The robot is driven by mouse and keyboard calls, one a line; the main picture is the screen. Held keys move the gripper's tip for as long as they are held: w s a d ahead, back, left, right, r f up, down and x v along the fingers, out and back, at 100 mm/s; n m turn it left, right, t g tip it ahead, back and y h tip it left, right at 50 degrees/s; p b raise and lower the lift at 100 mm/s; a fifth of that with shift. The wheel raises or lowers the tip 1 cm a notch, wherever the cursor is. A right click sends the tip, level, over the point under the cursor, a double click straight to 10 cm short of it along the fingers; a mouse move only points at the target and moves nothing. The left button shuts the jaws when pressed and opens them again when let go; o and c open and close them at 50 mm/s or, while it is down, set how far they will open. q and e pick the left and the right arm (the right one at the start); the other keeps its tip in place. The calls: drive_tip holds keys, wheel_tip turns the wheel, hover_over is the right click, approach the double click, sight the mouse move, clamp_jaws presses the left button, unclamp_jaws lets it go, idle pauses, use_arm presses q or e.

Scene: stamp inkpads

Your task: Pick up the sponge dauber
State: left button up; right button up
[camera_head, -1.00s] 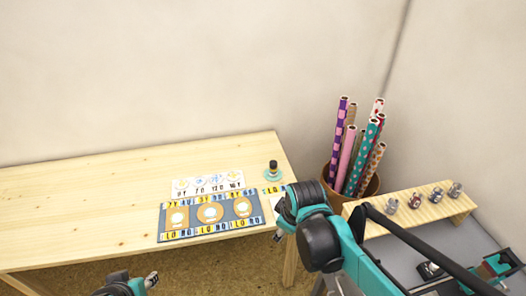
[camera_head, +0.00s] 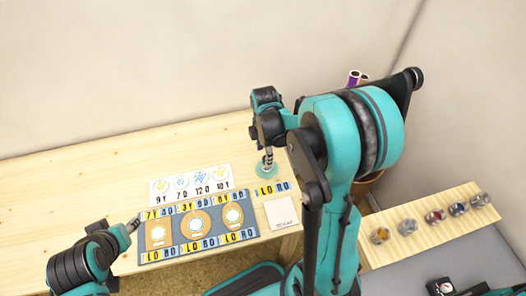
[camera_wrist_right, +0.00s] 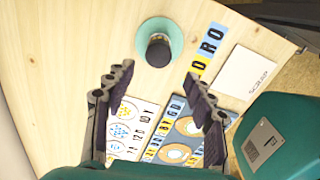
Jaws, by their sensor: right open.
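The sponge dauber (camera_wrist_right: 158,51) stands on a round teal saucer (camera_wrist_right: 172,28) on the wooden table, its dark round top facing the right wrist camera. In the head view the right gripper hides most of the dauber, and the saucer (camera_head: 264,172) shows below it. My right gripper (camera_wrist_right: 158,76) is open, with its two fingers on either side below the dauber in the wrist picture. No contact with the dauber shows. My left gripper (camera_head: 134,224) is over the table's front left, beside the blue mat; its jaws are too small to read.
A blue mat (camera_head: 179,263) with round orange pads and number cards lies at the table's front. A wooden block with several small jars (camera_head: 407,227) stands at right.

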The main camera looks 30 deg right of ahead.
drive_tip(key=shift+w+d+f, duration=0.1)
drive_tip(key=shift+w+f, duration=0.05)
drive_tip(key=shift+w, duration=0.15)
drive_tip(key=shift+w+f, duration=0.1)
drive_tip(key=shift+f, duration=0.05)
wheel_tip(320, 180, down, 3)
drive_tip(key=shift+d+r+b, duration=0.15)
drive_tip(key=shift+r+b, duration=0.05)
drive_tip(key=shift+b, duration=0.45)
drive_tip(key=f+b, duration=0.1)
drive_tip(key=f, duration=0.1)
drive_tip(key=d+f+b, duration=0.1)
drive_tip(key=f, duration=0.2)
drive_tip(key=shift+s+b, duration=0.2)
drive_tip(key=shift+b, duration=0.2)
drive_tip(key=shift+r, duration=0.1)
drive_tip(key=c, duration=1.2)
